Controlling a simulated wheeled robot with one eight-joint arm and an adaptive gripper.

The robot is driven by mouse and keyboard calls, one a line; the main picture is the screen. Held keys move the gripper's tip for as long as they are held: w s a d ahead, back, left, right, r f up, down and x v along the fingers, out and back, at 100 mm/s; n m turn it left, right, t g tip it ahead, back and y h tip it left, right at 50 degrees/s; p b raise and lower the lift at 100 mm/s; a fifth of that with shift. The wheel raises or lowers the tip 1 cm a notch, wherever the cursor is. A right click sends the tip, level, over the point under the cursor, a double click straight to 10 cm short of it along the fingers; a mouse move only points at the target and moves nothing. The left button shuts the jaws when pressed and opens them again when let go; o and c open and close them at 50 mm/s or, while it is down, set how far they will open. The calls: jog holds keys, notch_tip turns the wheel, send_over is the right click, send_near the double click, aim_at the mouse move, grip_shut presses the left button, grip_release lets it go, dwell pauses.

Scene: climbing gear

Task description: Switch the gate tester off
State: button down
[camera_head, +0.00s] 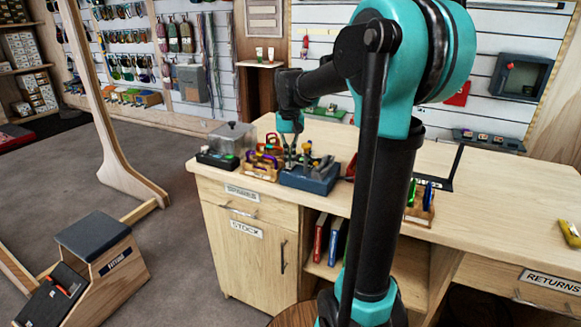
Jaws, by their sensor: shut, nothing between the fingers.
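A blue box-shaped device (318,182) with grey metal parts on top stands at the front edge of the wooden counter; it looks like the gate tester. Its switch is too small or hidden to make out. My gripper (291,160) is shut and empty, pointing down over the left part of this device. I cannot tell whether the fingertips touch it. My arm reaches in from the right and hides part of the counter.
A wooden holder with coloured carabiners (262,165) stands just left of the blue device. Left of it are a black tray (216,160) and a clear-lidded box (233,136).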

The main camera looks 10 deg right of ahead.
jog(key=shift+r, duration=3.5)
